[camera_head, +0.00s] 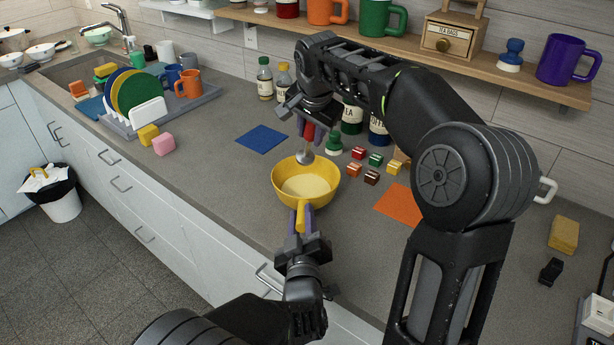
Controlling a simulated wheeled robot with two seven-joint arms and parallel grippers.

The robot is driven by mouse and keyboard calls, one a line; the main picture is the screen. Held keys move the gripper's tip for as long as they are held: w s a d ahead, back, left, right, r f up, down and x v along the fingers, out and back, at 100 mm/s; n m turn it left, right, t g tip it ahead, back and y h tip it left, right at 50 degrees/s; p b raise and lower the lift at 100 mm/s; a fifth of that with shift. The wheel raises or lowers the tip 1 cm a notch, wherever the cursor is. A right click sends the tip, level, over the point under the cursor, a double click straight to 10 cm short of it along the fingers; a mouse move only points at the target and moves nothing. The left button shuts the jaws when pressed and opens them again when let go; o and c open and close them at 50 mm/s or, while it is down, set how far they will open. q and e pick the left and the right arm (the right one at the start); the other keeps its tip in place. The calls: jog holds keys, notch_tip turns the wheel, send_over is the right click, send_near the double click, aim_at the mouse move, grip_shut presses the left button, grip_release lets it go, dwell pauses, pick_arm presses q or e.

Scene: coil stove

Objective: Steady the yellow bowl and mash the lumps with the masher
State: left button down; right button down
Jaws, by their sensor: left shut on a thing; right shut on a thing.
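The yellow bowl (324,195) stands on the grey counter near its front edge, with a paler surface inside it. My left gripper (301,222) is shut on the bowl's yellow handle (301,214) at the front. My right gripper (307,121) is above and behind the bowl, shut on the masher (308,134) by its red handle. The masher's metal lower end (305,156) hangs at the bowl's back rim, and I cannot tell whether it touches. I cannot make out separate lumps in the bowl.
A blue mat (262,139) lies behind the bowl to the left and an orange mat (399,204) to its right. Several small coloured blocks (372,177) and jars stand behind. A dish rack (203,101) is at left. Counter left of the bowl is clear.

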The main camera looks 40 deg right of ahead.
pick_arm(q)
jog(key=c, duration=1.1)
grip_release()
jog(key=v, duration=1.2)
